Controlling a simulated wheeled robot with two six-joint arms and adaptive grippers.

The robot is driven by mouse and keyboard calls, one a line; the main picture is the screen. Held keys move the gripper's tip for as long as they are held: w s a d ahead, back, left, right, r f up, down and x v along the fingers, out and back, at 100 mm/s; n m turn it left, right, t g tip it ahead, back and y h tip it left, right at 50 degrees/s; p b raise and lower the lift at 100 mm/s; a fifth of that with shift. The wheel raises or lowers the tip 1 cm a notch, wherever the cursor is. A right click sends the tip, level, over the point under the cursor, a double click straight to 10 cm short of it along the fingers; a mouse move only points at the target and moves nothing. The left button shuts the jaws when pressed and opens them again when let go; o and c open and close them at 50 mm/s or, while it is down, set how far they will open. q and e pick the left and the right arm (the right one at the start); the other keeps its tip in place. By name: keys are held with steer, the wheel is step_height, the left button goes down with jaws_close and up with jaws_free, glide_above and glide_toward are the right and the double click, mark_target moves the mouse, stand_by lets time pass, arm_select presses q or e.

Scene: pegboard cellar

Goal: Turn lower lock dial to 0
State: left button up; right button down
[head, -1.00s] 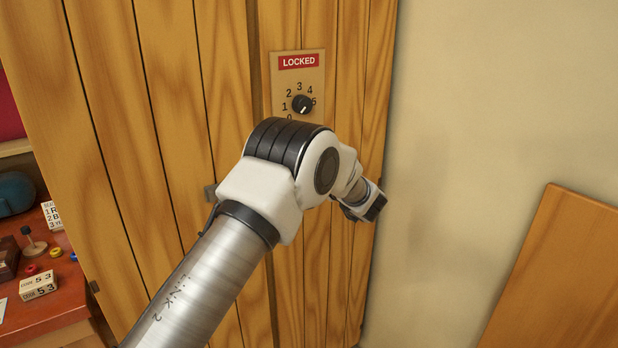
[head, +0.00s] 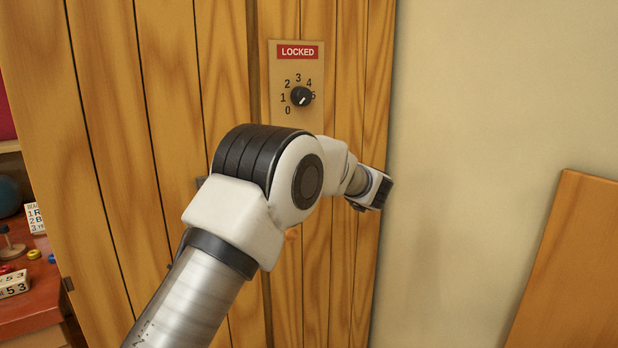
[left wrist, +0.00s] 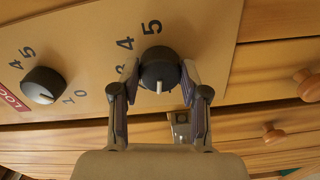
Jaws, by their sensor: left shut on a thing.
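The lock plate (head: 312,115) on the wooden door carries a red LOCKED sign (head: 298,52). The black upper dial (head: 301,97) shows below it, ringed by the digits 0 to 5; it also shows at left in the left wrist view (left wrist: 43,85). The black lower dial (left wrist: 157,68) is in the left wrist view only; my arm hides it in the head view. My left gripper (left wrist: 159,78) is shut on it, a finger on each side. Its white mark points down the picture, toward my palm. The digits 4 and 5 show beside it; the fingers hide digits on the mark's side.
A red table (head: 30,305) with small blocks and rings stands at the far left. A plain wall (head: 480,100) and a leaning wooden board (head: 570,260) are at right. Round wooden knobs (left wrist: 308,80) show at right in the left wrist view.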

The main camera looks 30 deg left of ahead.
arm_select(q)
steer(key=shift+n+b, duration=5.6)
steer(key=shift+b, duration=0.25)
steer(key=shift+r, duration=0.1)
steer(key=o, duration=1.1)
steer(key=shift+a, duration=0.1)
steer(key=shift+o, duration=0.2)
steer(key=v, duration=1.2)
